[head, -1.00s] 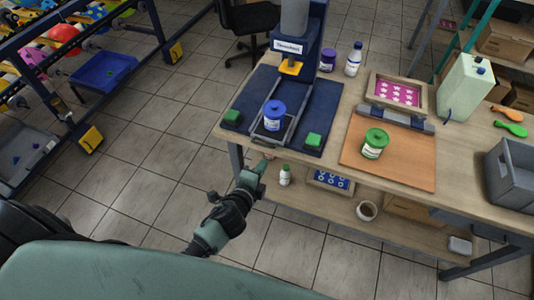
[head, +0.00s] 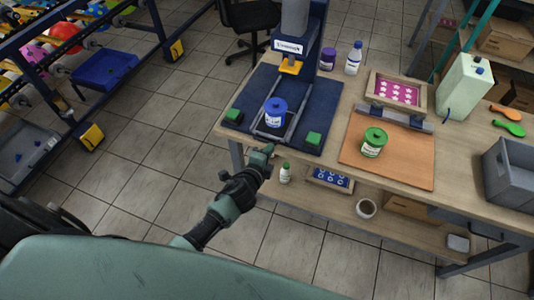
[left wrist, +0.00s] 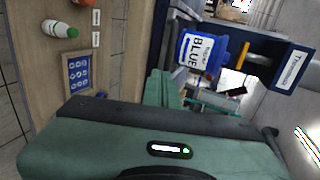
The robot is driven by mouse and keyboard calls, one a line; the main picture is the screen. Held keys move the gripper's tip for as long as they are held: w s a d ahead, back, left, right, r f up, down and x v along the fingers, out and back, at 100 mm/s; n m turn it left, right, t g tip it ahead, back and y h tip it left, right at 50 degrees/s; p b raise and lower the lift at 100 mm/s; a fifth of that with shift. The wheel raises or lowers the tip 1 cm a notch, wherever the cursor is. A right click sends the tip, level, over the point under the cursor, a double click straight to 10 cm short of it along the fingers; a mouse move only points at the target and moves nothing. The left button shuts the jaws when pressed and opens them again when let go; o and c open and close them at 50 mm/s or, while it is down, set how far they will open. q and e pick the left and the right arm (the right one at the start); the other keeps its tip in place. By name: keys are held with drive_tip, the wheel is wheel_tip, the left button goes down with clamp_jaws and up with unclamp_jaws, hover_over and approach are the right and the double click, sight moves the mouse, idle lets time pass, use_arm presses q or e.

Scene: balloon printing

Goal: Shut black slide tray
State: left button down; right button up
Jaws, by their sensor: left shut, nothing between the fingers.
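The black slide tray (head: 259,131) sits on the dark blue press base (head: 326,96), extending toward the front edge. A blue jar (head: 276,112) stands upright on it, below the press head. In the left wrist view the jar, labelled BLUE, (left wrist: 199,55) is close beyond my fingers, and part of the tray is hidden. My left gripper (head: 268,149) is shut and empty at the table's front edge, just in front of the tray's near end. I cannot tell whether it touches the tray. Its fingers also show in the left wrist view (left wrist: 160,88). My right gripper is out of view.
Two green buttons (head: 234,115) (head: 313,138) flank the tray. A green-lidded jar (head: 374,142) stands on the orange-brown board (head: 405,165) to the right. The lower shelf holds a small bottle (head: 285,173) and a framed blue plate (head: 330,179).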

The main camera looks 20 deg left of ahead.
sight(283, 120)
use_arm(q)
drive_tip(key=w+b, duration=0.1)
drive_tip(key=w, duration=0.4)
drive_tip(key=w+b, duration=0.2)
drive_tip(key=w, duration=0.3)
drive_tip(key=w+b, duration=0.1)
drive_tip(key=w, duration=0.3)
drive_tip(key=shift+w+d+f, duration=0.1)
drive_tip(key=shift+w+d, duration=0.15)
drive_tip(key=shift+w, duration=0.15)
drive_tip(key=shift+w+r, duration=0.15)
drive_tip(key=shift+r, duration=0.1)
drive_tip(key=shift+r, duration=0.1)
